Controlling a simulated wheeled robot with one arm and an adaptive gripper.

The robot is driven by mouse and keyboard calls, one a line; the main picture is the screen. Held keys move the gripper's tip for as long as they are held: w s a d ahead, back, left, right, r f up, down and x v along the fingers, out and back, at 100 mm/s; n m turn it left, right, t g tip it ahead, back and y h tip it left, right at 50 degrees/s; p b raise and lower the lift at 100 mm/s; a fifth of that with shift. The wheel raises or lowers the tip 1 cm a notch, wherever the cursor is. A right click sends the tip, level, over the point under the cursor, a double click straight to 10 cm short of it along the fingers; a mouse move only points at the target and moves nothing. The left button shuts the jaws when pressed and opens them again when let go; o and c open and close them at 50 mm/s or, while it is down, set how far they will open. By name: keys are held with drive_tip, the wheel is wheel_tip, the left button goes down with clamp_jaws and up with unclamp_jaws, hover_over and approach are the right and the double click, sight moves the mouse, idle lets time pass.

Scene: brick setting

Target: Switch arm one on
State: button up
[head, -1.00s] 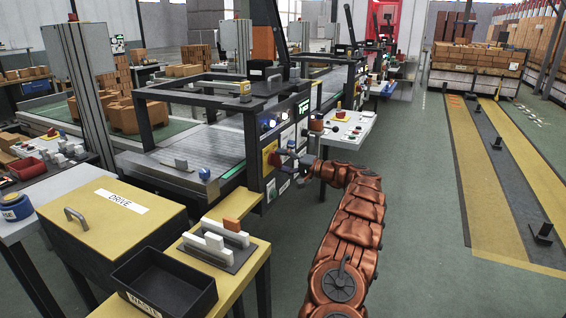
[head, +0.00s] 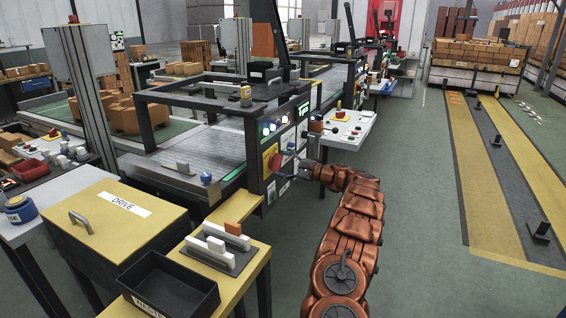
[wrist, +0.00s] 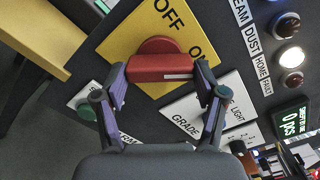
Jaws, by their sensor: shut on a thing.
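The rotary switch (wrist: 160,66) has a red handle on a yellow plate (wrist: 146,38) lettered OFF and ON, in the wrist view. The handle lies crosswise in that picture, with a white mark on its lower right edge. My gripper (wrist: 161,82) has one finger at each end of the handle and is shut on it. In the head view the red switch (head: 274,161) is on the near face of the dark machine, and my gripper (head: 286,174) reaches it from the right. Which word the handle points to is hard to tell.
Below the switch in the wrist view are a GRADE plate (wrist: 188,118) and a green button (wrist: 86,112); lamps (wrist: 287,25) are at right. A yellow bench with a black bin (head: 168,290) stands at left in the head view.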

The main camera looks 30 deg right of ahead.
drive_tip(key=shift+m+p, duration=0.3)
drive_tip(key=shift+m, duration=0.5)
drive_tip(key=o, duration=1.1)
drive_tip(key=shift+o, duration=0.2)
drive_tip(key=shift+d, duration=0.1)
drive_tip(key=v, duration=1.2)
